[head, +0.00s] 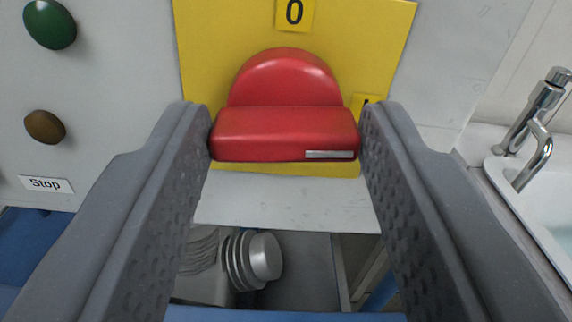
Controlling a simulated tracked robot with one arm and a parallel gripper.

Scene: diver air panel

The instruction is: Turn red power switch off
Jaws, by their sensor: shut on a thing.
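The red power switch (285,133) is a rotary handle with a round red base on a yellow plate (215,45). Its bar lies level across the picture, with a pale marker strip near its right end. A "0" label (295,12) sits above the switch. Another yellow label, mostly hidden, shows at the right behind my finger. My gripper (286,138) is shut on the switch's bar, with one grey finger at its left end and one at its right end.
A green button (50,24) and a brown button (45,127) are on the panel at the left, above a "Stop" label (46,184). A sink with a metal tap (540,120) stands at the right. Stacked grey discs (255,258) show below the panel.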

